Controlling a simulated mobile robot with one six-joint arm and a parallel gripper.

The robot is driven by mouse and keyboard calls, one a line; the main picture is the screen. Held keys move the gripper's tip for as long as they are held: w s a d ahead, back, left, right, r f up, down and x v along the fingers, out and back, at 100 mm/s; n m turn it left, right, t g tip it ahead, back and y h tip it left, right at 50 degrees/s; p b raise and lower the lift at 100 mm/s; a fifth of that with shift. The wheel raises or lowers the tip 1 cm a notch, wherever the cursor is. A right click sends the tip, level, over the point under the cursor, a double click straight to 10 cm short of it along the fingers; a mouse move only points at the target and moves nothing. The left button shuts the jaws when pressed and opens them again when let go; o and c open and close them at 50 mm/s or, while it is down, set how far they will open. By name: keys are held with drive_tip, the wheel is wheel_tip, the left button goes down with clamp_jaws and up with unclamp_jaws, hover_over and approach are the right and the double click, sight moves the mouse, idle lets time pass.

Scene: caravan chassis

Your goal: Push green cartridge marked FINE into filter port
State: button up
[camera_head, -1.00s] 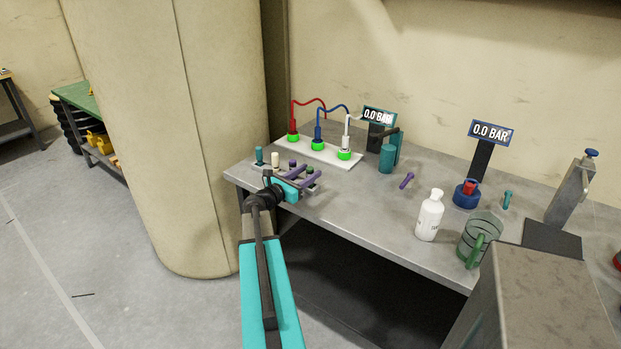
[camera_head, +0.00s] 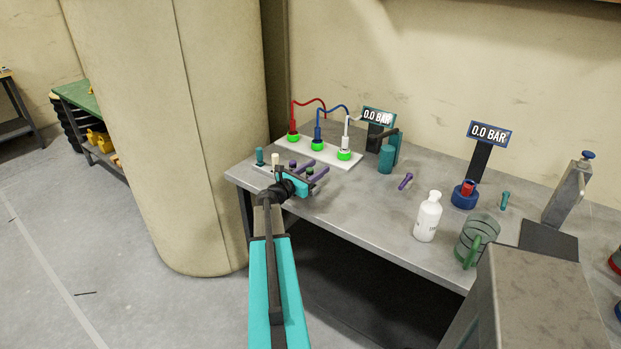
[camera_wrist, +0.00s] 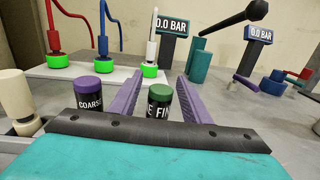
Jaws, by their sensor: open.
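The green-topped cartridge (camera_wrist: 160,100) has a black body with a partly visible label reading "FIN". It stands upright between the two purple fingers of my open gripper (camera_wrist: 160,77), nearer the right finger. A small gap shows, and I see no grip on it. Its green top also shows in the head view (camera_head: 310,171), by my gripper (camera_head: 319,166). A purple-topped cartridge marked COARSE (camera_wrist: 90,93) stands just left of the left finger. A teal unit with a 0.0 BAR display (camera_wrist: 173,26) stands behind. I cannot tell which opening is the filter port.
A cream-topped cylinder (camera_wrist: 15,95) stands at the left. A white board (camera_head: 325,152) with red, blue and white plugs in green rings lies behind. A white bottle (camera_head: 428,217), a jug (camera_head: 476,240) and a second gauge (camera_head: 489,133) stand to the right on the grey bench (camera_head: 365,215).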

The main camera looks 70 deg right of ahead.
drive_tip(key=shift+s+d, duration=0.15)
drive_tip(key=shift+d, duration=0.05)
idle(0.5)
clamp_jaws()
